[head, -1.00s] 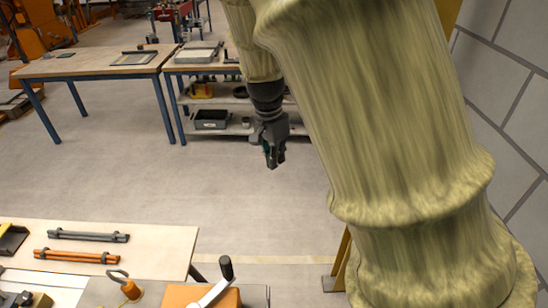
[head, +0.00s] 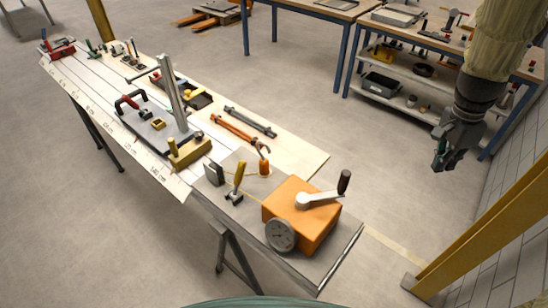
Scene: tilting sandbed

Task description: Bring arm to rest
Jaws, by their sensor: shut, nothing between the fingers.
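My gripper (head: 443,158) hangs from my arm at the right of the head view, fingers pointing down and a little left. It is shut and empty. It is over the open floor, apart from the bench and from the tables behind. My arm (head: 500,45) has a loose pale yellow-green cover and enters from the upper right corner. Most of the arm is outside the picture.
A long bench (head: 310,155) runs from upper left to lower middle. It bears an orange crank box (head: 300,215) with a dial, a metal post (head: 172,92) and several tools. A yellow beam (head: 480,235) stands at lower right. Shelves (head: 400,112) are behind. Floor between is clear.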

